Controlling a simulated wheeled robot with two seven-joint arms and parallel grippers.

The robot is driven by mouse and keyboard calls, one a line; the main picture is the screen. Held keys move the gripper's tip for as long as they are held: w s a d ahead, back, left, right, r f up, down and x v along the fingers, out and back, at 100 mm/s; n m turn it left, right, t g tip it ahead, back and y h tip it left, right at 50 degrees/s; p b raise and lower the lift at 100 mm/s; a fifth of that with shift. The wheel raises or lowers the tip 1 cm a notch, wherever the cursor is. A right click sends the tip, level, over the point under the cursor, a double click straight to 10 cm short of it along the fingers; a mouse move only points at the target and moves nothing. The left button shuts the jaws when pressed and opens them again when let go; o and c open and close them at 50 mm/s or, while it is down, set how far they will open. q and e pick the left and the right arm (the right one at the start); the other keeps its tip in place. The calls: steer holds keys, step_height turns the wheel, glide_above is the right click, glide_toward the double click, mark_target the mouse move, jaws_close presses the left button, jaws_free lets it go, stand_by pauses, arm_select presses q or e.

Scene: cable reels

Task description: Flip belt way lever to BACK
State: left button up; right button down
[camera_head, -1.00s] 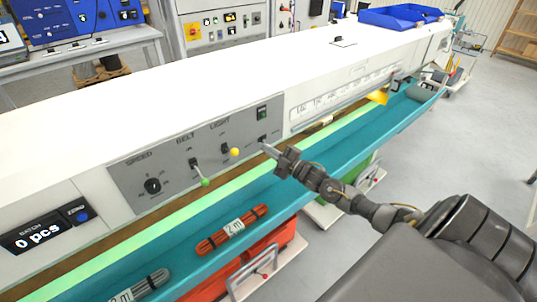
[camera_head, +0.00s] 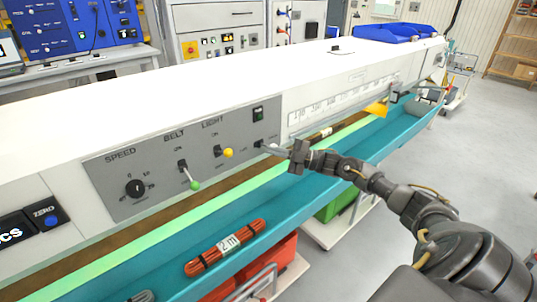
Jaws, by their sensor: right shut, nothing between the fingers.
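The grey control panel (camera_head: 135,190) is on the front of the long white machine. It carries a SPEED knob (camera_head: 135,187), a BELT lever with a green ball (camera_head: 195,185) and a LIGHT lever with a yellow ball (camera_head: 228,153). A small dark switch (camera_head: 258,143) sits at the panel's right end, below a green-lit button (camera_head: 258,113); its label is too small to read. My right gripper (camera_head: 266,148) is shut and empty, its tips at or just in front of this switch. Contact cannot be told, and the tips partly cover the switch. My left gripper is out of view.
A teal trough (camera_head: 330,180) runs along the machine below the panel and holds an orange cable coil (camera_head: 225,248) marked 2 m. Blue bins (camera_head: 390,30) stand on the machine's far end. Red and green crates are under the trough. Open floor lies to the right.

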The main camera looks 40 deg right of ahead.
steer(key=r+b+v, duration=0.1)
steer(key=v, duration=0.8)
steer(key=shift+s+d+b, duration=0.25)
steer(key=shift+b, duration=0.1)
